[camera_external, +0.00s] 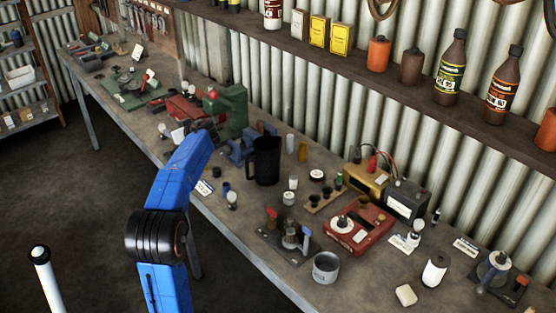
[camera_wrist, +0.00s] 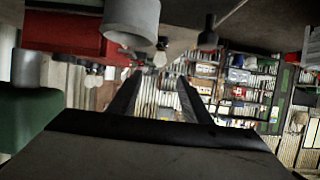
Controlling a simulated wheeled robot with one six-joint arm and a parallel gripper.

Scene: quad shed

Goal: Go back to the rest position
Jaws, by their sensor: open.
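My gripper (camera_wrist: 158,80) is open in the wrist view, with its two dark fingers apart and nothing held between them. In the external view my blue arm reaches up to the bench edge. The gripper end there is small and mostly hidden beyond the arm, near the green machine (camera_external: 232,108). The wrist picture appears upside down, with the bench top along its upper edge. A grey cylinder (camera_wrist: 131,20) and a red object (camera_wrist: 65,35) show close to the fingers there.
The long bench (camera_external: 245,225) carries a black jug (camera_external: 266,162), a red device (camera_external: 359,228), a grey tin (camera_external: 326,267) and many small items. A shelf (camera_external: 400,82) with bottles runs above it along the corrugated wall. The floor (camera_external: 85,195) left of the bench is mostly clear.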

